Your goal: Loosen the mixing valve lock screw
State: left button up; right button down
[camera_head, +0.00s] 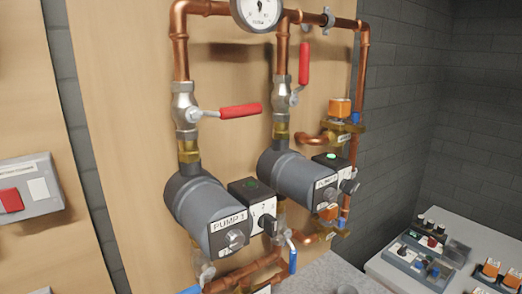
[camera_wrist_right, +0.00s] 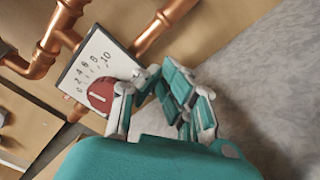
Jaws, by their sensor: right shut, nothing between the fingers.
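The mixing valve shows in the right wrist view as a white scale plate (camera_wrist_right: 98,57) with numbers up to 10 and a round red knob (camera_wrist_right: 101,96) at its lower edge. My right gripper (camera_wrist_right: 155,73), with teal and grey fingers, is shut and empty beside the plate's right edge. Its left finger overlaps the knob's right side in the picture; I cannot tell whether they touch. The lock screw cannot be made out; the fingers may hide it. My left gripper is in neither view, and the head view shows no gripper.
Copper pipes (camera_wrist_right: 47,50) run around the valve. In the head view, two grey pumps (camera_head: 205,208) hang on a wooden panel, with red-handled valves (camera_head: 240,111) above. A bench (camera_head: 400,262) with small parts stands at the right, and a grey switch box (camera_head: 28,190) at the left.

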jog(key=shift+s+a, duration=0.25)
dwell(0.8)
jog(key=shift+a+r, duration=0.1)
jog(key=shift+r, duration=0.15)
